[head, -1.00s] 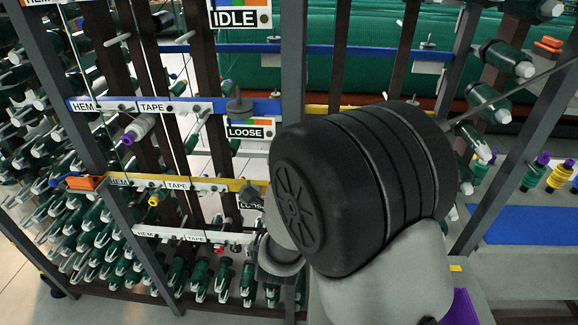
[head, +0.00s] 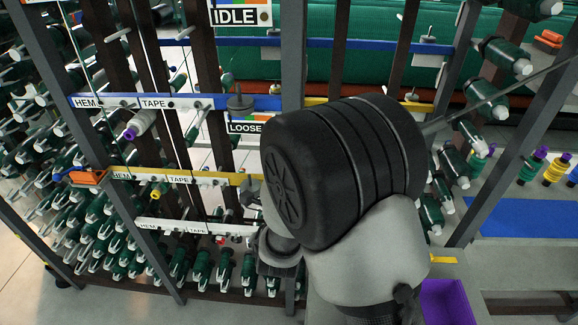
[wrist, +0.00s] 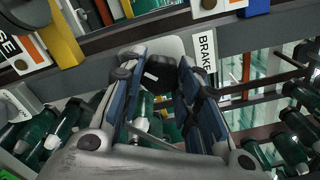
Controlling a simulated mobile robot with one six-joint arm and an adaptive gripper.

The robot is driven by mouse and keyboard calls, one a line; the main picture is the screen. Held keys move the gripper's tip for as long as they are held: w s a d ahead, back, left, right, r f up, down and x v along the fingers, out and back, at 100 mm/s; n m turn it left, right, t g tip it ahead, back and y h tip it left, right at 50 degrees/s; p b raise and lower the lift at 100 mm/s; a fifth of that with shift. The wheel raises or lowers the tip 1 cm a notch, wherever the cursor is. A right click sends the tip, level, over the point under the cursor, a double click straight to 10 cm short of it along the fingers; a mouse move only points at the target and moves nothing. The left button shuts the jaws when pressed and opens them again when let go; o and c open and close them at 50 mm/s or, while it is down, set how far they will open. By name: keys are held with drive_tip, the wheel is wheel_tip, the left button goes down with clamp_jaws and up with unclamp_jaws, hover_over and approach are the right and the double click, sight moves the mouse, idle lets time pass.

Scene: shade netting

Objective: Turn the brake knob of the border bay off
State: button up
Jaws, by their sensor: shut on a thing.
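In the wrist view a black knob (wrist: 160,73) sits in front of a pale plate, just left of a white label reading BRAKE (wrist: 206,52). My gripper (wrist: 162,82) is shut on this knob, with one blue-faced finger on each side of it. The knob's pointer and setting cannot be made out. In the head view my own arm's big dark joint hides the gripper and knob. An IDLE sign (head: 240,14) and a LOOSE sign (head: 246,127) hang on the frame there.
HEMP-like labelled rails, marked HEM and TAPE (head: 155,103), cross the rack at left, with several green bobbins (head: 202,268) below. Dark uprights stand close around my arm. A purple bin (head: 447,302) and a blue mat (head: 525,217) lie at right.

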drive_tip(key=o, duration=1.1)
drive_tip(key=s, duration=0.7)
drive_tip(key=shift+s+a, duration=0.1)
drive_tip(key=shift+s, duration=0.15)
